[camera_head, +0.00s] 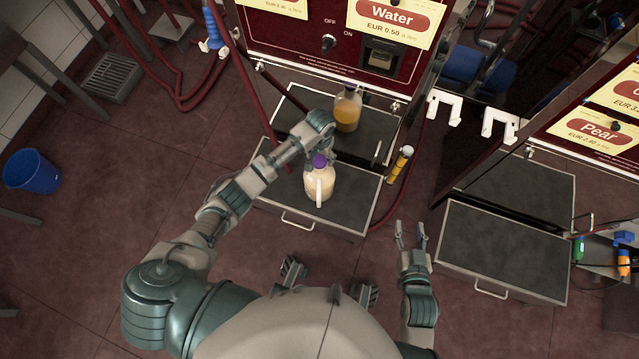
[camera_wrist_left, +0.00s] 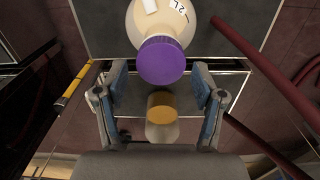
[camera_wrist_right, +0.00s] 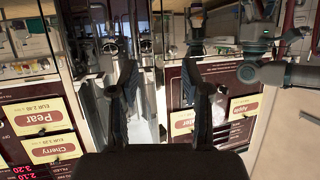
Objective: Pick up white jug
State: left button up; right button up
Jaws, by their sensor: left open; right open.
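The white jug (camera_head: 320,187) with a purple cap stands upright on the dark tray (camera_head: 345,214) in front of the Water dispenser. In the left wrist view the jug (camera_wrist_left: 180,20) shows its body at the top, with its purple cap (camera_wrist_left: 162,60) near the open fingers. My left gripper (camera_head: 328,143) is just behind and above the cap. It is open and empty, with its fingers (camera_wrist_left: 160,98) spread. My right gripper (camera_head: 411,240) is open and empty, right of the tray; its fingers (camera_wrist_right: 168,85) are also spread in the right wrist view.
A jar of orange liquid (camera_head: 347,112) stands behind the jug; it also shows between the left fingers (camera_wrist_left: 161,115). A yellow handle (camera_head: 400,163) hangs right of the tray. A second empty tray (camera_head: 500,250) is at right. A blue bucket (camera_head: 31,172) stands far left.

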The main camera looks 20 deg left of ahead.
aim_at(319, 183)
pick_arm(q)
jog(key=f, duration=0.1)
jog(key=f+b, duration=0.1)
jog(key=f, duration=0.1)
jog(key=f+b, duration=0.1)
jog(key=f, duration=0.1)
jog(key=shift+s, duration=0.25)
jog(key=shift+a, duration=0.15)
grip_shut()
pick_arm(e)
notch_tip(319, 183, up, 6)
jog(key=w+t+y, duration=0.1)
jog(key=w+t, duration=0.1)
jog(key=t, duration=0.2)
jog(key=shift+a+t, duration=0.4)
jog(key=shift+w, duration=0.1)
